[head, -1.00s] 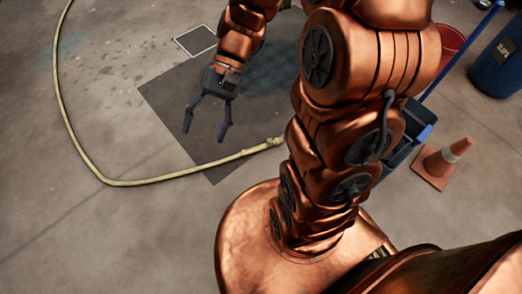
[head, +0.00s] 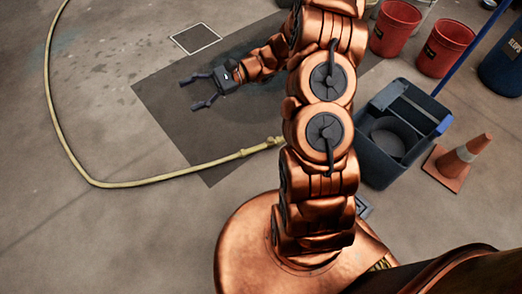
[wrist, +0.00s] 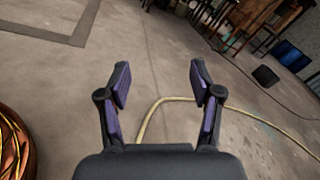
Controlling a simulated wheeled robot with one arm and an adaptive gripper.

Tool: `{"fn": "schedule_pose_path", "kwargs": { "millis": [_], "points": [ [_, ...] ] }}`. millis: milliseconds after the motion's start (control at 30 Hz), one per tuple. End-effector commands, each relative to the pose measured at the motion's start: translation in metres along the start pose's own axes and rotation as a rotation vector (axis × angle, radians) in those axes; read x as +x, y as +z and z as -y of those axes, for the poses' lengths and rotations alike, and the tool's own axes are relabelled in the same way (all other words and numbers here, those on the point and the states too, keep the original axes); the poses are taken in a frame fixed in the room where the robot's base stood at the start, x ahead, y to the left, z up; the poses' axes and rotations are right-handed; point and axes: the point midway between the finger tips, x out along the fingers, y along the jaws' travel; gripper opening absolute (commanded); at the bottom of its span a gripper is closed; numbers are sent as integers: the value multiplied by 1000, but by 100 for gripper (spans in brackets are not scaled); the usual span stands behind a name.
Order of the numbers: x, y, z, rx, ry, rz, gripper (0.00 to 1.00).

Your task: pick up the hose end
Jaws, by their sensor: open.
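A yellow hose (head: 97,184) lies on the concrete floor in the head view, curving from the top left down and to the right. Its hose end (head: 272,142) with a fitting rests on the dark floor patch, close beside my arm. My gripper (head: 187,94) is open and empty, above and left of the hose end, apart from it. In the wrist view my gripper (wrist: 158,85) shows two spread fingers with nothing between them. The hose (wrist: 150,118) shows beyond the fingers there; the hose end is not clear in that view.
A dark mop bucket (head: 372,165) with a blue handle and an orange cone (head: 461,160) stand right of my arm. Red buckets (head: 446,47) and a blue barrel (head: 505,62) stand at the top right. A floor grate (head: 196,38) lies behind my gripper.

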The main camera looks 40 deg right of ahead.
Motion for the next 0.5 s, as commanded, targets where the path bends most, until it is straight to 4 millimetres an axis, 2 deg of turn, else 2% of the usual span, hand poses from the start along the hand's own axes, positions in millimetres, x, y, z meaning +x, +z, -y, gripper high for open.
{"fn": "schedule_pose_path", "kwargs": {
  "millis": [33,267,500],
  "points": [
    [-7,-24,-2,20,-43,4,65],
    [-40,-101,2,93,-241,7,65],
    [-84,-186,-8,167,-448,-4,65]
  ]
}}
